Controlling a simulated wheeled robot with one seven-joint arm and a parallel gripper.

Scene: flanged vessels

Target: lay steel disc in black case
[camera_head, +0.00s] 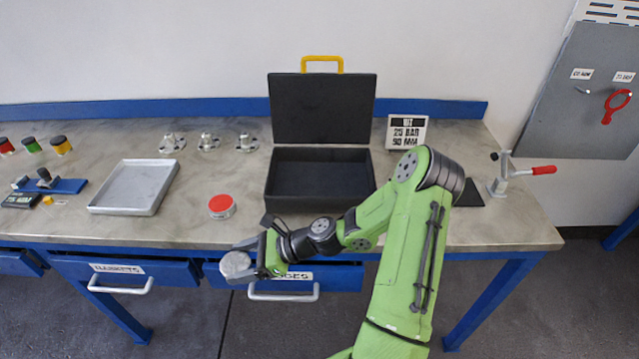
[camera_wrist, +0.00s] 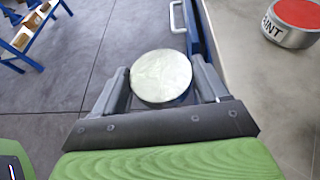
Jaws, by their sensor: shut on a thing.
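The steel disc (camera_head: 236,265) is round, pale and metallic. My gripper (camera_head: 251,257) is shut on it, holding it in front of the bench's front edge, over the drawers. In the wrist view the disc (camera_wrist: 161,76) sits between the two fingers (camera_wrist: 163,82), its flat face toward the camera. The black case (camera_head: 320,176) stands open on the bench, lid upright at the back with a yellow handle (camera_head: 322,62). The part of its inside that I see looks empty. The case is behind and to the right of my gripper; my arm passes in front of its lower right corner.
A red-topped tin (camera_head: 222,206) stands on the bench left of the case. A grey tray (camera_head: 134,187) lies farther left. Several metal flanged parts (camera_head: 208,142) stand at the back. A sign (camera_head: 406,132) and a red-handled clamp (camera_head: 520,175) are to the right.

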